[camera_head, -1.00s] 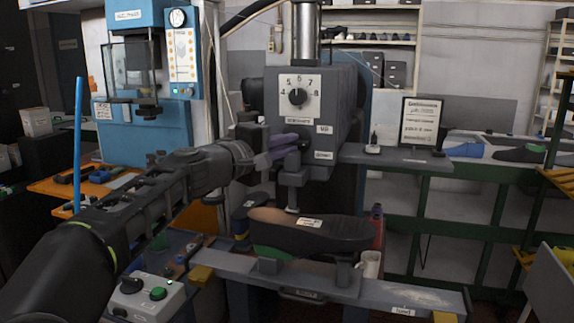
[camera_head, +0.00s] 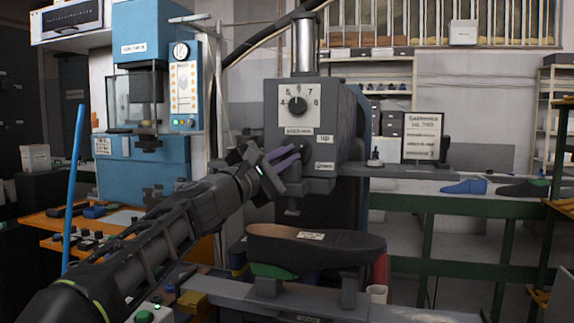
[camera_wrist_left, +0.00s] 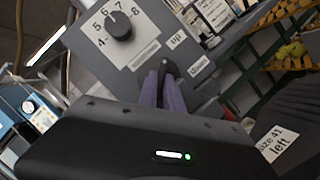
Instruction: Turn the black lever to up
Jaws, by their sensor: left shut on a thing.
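My right gripper is not in view.
A black dial (camera_head: 297,105) sits above the lever. A dark shoe last (camera_head: 335,253) rests on a support below. A blue machine (camera_head: 150,95) stands at the left. A green-framed bench (camera_head: 455,205) with more shoe lasts runs to the right.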

